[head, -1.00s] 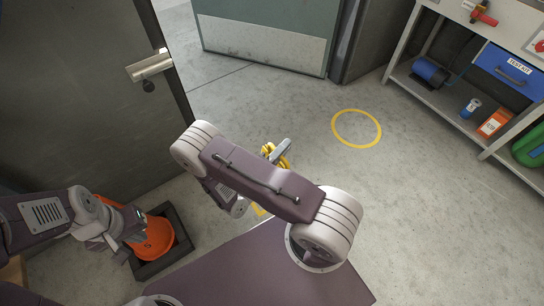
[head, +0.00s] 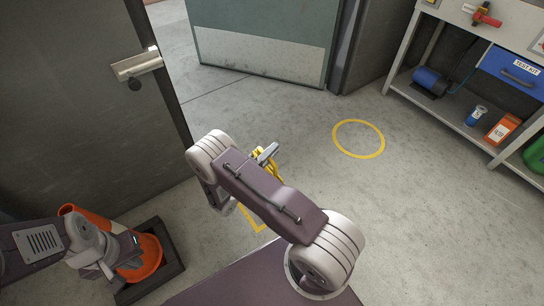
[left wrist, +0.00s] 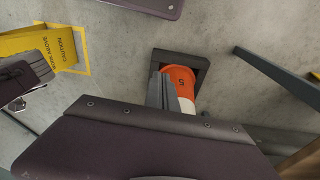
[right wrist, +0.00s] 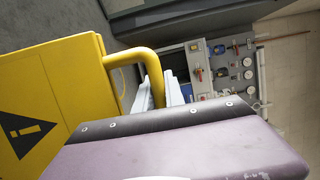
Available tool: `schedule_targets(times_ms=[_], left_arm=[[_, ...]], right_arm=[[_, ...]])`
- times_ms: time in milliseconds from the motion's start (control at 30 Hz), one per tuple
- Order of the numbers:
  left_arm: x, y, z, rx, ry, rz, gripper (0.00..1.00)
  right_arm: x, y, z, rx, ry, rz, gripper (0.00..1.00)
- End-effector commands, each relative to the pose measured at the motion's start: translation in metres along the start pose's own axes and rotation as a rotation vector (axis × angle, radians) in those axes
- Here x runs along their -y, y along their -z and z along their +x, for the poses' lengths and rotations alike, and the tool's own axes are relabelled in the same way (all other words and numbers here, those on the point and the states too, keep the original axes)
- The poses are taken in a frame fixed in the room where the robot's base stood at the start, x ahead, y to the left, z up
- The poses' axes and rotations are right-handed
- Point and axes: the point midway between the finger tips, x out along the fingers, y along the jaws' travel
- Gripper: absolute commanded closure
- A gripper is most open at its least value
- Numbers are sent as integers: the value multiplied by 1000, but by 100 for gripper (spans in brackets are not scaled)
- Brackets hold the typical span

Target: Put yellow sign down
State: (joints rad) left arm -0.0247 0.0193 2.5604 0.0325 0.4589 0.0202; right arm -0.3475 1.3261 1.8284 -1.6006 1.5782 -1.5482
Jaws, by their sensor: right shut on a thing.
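The yellow sign (right wrist: 45,95) has a black warning triangle and a tube handle (right wrist: 147,62). My right gripper (right wrist: 160,90) is shut on this handle. In the head view the sign (head: 268,167) is mostly hidden behind my right arm; my right gripper (head: 267,153) shows at its top. In the left wrist view the sign (left wrist: 42,42) overlaps a yellow outline (left wrist: 85,50) on the floor; whether it touches the floor is unclear. My left gripper (head: 122,248) is beside an orange cone (head: 145,260); its finger opening is unclear.
A yellow circle (head: 359,154) marks clear floor ahead. A workbench (head: 437,105) stands at right, a dark door (head: 75,100) at left.

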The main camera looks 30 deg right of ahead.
Motion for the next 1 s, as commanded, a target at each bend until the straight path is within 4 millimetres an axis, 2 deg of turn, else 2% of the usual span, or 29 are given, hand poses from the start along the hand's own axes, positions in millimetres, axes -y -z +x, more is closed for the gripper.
schedule_targets(times_ms=[267,300,367,733,867,1000], left_arm=[[0,0,-1,-1,0,0,100],[0,0,-1,-1,0,0,100],[0,0,-1,-1,0,0,100],[0,1,-5,-1,0,0,100],[0,2,-18,-1,0,0,100],[-1,4,-34,-1,0,0,100]], right_arm=[[-1,0,0,1,-2,2,100],[-1,0,0,1,-3,1,80],[-1,0,0,1,-3,1,64],[4,-1,-1,2,-3,1,64],[7,-1,-21,6,-3,-1,64],[8,-1,-52,7,-3,-1,64]])
